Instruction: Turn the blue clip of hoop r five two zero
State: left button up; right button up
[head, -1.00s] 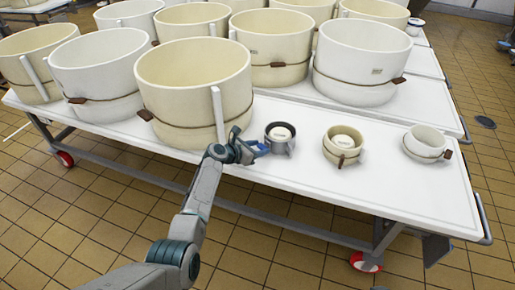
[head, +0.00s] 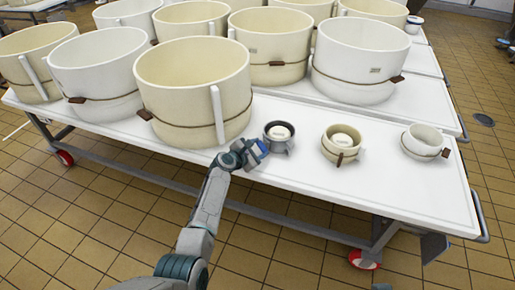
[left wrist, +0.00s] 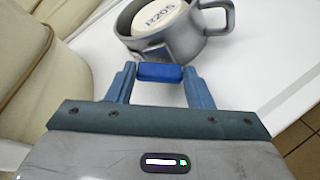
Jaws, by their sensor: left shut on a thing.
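A small dark grey hoop (head: 279,137) stands on the white table in the head view, with a pale disc inside and a handle at its right. In the left wrist view, the grey hoop (left wrist: 150,45) is at the top; the lettering on its disc (left wrist: 160,17) looks like R205, but is small. My left gripper (head: 257,150) is at the hoop's near left side. Its fingertips are shut on a blue clip (left wrist: 160,72), which lies crosswise between them, close against the hoop's near wall. My right gripper is not in view.
A beige small hoop (head: 341,144) and a white one (head: 424,142) stand to the right on the table (head: 390,190). A large cream vat (head: 193,90) stands close left of my gripper, with more vats behind. The table's front edge is bare.

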pick_arm(q)
jog(key=shift+f+m, duration=0.1)
jog(key=shift+m, duration=0.3)
jog(key=shift+s+t, duration=0.1)
jog(key=shift+t, duration=0.2)
jog(key=o, duration=1)
jog(key=shift+d, duration=0.1)
